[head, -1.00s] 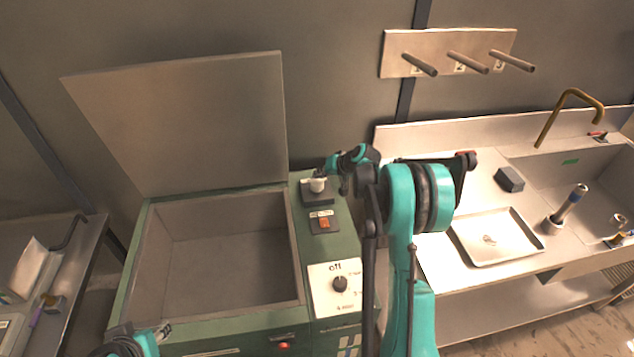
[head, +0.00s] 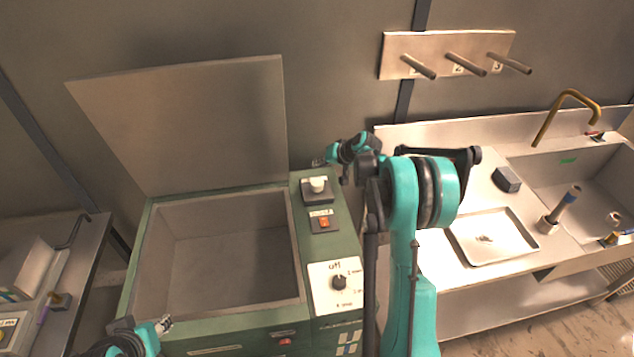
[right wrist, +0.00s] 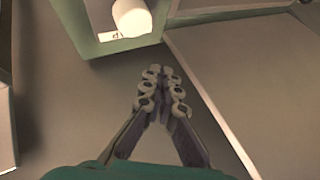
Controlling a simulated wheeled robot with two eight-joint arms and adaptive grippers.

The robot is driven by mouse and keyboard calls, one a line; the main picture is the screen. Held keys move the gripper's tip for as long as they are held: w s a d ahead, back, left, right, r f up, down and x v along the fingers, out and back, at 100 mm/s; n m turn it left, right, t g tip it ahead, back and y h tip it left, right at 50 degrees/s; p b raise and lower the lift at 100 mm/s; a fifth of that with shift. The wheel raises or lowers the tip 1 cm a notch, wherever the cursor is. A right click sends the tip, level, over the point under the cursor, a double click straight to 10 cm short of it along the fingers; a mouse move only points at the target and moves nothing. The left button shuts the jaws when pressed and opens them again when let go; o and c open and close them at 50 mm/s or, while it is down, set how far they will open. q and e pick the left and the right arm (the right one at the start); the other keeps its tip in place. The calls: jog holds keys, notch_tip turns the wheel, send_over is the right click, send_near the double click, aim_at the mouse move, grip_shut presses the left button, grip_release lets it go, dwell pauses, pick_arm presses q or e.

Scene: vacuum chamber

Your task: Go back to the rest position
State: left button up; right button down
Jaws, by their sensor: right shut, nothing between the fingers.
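My right arm reaches up over the right side of the green vacuum chamber (head: 210,337). Its gripper (head: 319,163) is small in the head view, behind and above the white knob (head: 317,184). In the right wrist view the fingers (right wrist: 163,76) are together with nothing between them, and the white knob (right wrist: 131,17) is beyond the fingertips, apart from them. My left gripper (head: 164,325) shows only in part, at the chamber's front left; its fingers are too small to read.
The chamber's lid (head: 190,125) stands open and the inside looks empty. An orange switch (head: 324,222) and a dial (head: 339,283) are beside it. At right are a metal tray (head: 490,261), a dark block (head: 507,179) and a sink (head: 590,185). A pegboard (head: 395,55) hangs above.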

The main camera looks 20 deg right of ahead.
dwell(0.3)
jog(key=s+a+r+n+g+h+b, duration=0.15)
jog(key=s+a+r, duration=0.25)
jog(key=s+a, duration=0.4)
jog(key=s+a+r+n+b, duration=0.15)
jog(key=s+a+r, duration=0.3)
jog(key=s, duration=0.45)
jog(key=s+a+f+n+h+b, duration=0.1)
jog(key=s+a+f, duration=0.1)
jog(key=s, duration=0.8)
jog(key=s+a+f+b, duration=0.2)
jog(key=s+f, duration=0.3)
jog(key=s, duration=0.5)
jog(key=shift+s+a+n+h, duration=0.35)
jog(key=shift+s+a+n, duration=0.05)
jog(key=shift+a, duration=0.45)
